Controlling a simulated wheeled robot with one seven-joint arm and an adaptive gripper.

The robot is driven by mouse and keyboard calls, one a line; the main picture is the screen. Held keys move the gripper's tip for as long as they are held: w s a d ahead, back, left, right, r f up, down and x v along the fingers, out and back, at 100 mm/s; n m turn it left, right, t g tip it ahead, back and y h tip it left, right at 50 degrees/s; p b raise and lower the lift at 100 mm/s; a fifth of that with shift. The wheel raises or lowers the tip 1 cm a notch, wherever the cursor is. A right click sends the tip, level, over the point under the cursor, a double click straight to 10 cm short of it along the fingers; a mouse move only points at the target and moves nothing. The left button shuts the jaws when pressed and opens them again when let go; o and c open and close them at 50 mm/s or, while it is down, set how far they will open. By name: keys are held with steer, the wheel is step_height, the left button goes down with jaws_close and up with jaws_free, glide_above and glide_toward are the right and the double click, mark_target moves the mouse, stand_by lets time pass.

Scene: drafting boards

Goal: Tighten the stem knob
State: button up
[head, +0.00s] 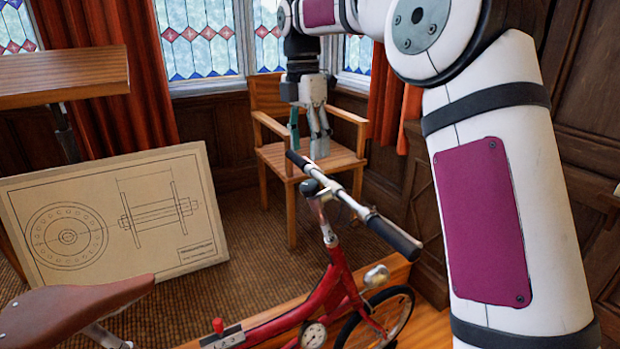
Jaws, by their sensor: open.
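A red bicycle (325,290) stands in the lower middle of the head view, with a silver handlebar (340,192) that has dark grips. A dark rounded knob (309,187) sits at the top of the stem, beside the bar; I take it as the stem knob. Whether it is loose or tight does not show. My gripper (307,152) hangs pointing down above the knob in the picture, near the handlebar's far grip. Its fingers are apart with nothing between them. I see no contact with the knob, and its exact depth is hard to tell.
A wooden armchair (345,162) stands behind my gripper. A drawing board (115,215) leans at left, below a wooden tabletop (62,75). The brown saddle (70,312) and a red-topped lever (218,326) are in front. My arm fills the right side.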

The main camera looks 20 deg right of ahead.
mark_target(310, 184)
steer(key=f, duration=0.3)
steer(key=f+p, duration=0.1)
steer(key=f, duration=0.2)
steer(key=f+p, duration=0.1)
steer(key=f, duration=0.1)
steer(key=shift+s+d+f, duration=0.15)
steer(key=shift+s+f, duration=0.2)
steer(key=shift+f, duration=0.05)
steer(key=shift+c, duration=0.2)
steer(key=c, duration=1.1)
